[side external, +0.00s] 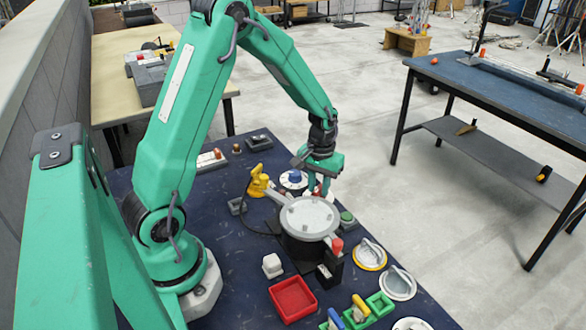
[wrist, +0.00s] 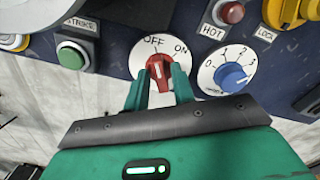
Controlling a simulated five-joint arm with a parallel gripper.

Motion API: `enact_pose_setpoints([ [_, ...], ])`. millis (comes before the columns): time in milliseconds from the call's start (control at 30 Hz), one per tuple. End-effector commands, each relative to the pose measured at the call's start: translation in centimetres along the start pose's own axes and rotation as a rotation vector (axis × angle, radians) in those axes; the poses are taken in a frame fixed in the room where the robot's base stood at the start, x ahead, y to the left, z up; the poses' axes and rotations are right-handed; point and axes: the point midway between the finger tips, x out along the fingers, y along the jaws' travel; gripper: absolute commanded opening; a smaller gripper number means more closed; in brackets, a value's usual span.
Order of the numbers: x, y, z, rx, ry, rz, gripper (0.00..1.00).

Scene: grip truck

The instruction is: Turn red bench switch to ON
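The red bench switch (wrist: 160,73) sits on a round white dial (wrist: 143,50) with OFF and ON printed above it. Its white mark points up, close to the OFF word. My gripper (wrist: 159,74) has one green finger on each side of the red knob. The fingertips are very close to the knob; I cannot tell whether they press on it. In the side view my gripper (side external: 319,183) reaches down at the far side of the bench, and the switch is mostly hidden by it and the round grey-topped device.
A blue numbered knob (wrist: 230,76) and a red HOT light (wrist: 231,13) are to the right in the wrist view. A green button (wrist: 71,56) is to the left. In the side view a round grey-topped device (side external: 309,217) stands just in front of my gripper.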

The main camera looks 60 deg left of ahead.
Motion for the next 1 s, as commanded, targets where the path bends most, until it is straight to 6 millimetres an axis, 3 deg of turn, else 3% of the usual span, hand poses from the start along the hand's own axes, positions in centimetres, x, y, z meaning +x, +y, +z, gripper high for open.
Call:
enact_pose_setpoints([
  [33, -0.02, 0.0, 0.0, 0.0, 0.0, 0.0, 0.15],
  [100, -0.02, 0.0, 0.0, 0.0, 0.0, 0.0, 0.01],
  [133, -0.03, 0.0, 0.0, 0.0, 0.0, 0.0, 0.0],
  [567, -0.06, -0.01, -0.01, 0.043, 0.0, 0.0, 0.0],
  [1000, -0.09, -0.08, -0.04, 0.32, 0.0, 0.0, 0.0],
])
